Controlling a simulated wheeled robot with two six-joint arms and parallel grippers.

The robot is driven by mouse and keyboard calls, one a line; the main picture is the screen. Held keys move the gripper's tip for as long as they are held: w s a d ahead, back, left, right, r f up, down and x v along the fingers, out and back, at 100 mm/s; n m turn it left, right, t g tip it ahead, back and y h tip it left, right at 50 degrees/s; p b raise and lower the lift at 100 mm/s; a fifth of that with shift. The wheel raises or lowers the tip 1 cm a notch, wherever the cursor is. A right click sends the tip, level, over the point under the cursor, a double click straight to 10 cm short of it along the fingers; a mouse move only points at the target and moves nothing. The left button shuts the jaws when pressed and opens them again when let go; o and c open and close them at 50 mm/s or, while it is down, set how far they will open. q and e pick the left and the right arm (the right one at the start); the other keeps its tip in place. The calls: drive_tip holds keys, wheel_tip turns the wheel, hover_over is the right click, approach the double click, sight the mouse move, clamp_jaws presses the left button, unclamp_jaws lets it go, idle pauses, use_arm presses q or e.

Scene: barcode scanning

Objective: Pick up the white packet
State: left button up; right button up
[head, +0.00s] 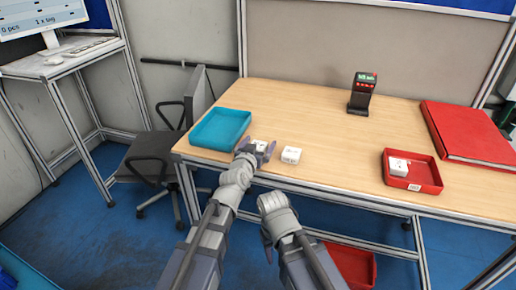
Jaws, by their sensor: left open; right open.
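A small white packet (259,145) lies on the wooden table near its front left, close to the blue tray. My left gripper (257,153) is open at this packet, with its fingers at the packet's near side; whether they touch it I cannot tell. A second white packet (291,155) lies just to the right on the bare table. A third white packet (398,167) sits in the red tray (428,187). My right gripper (268,241) is open and empty, low in front of the table edge; its fingers are partly hidden.
The blue tray (219,129) stands at the table's left edge and looks empty. A black scanner (361,92) with a lit display stands at the back. A red binder (470,132) lies at the right. The middle of the table (320,120) is clear. A chair (150,155) stands left.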

use_arm(q)
drive_tip(key=shift+x, duration=0.9)
drive_tip(key=shift+s, duration=0.1)
drive_tip(key=c, duration=1.5)
drive_tip(key=shift+r, duration=0.1)
drive_tip(key=shift+c, duration=0.2)
wheel_tip(320, 180, up, 10)
drive_tip(key=p, duration=1)
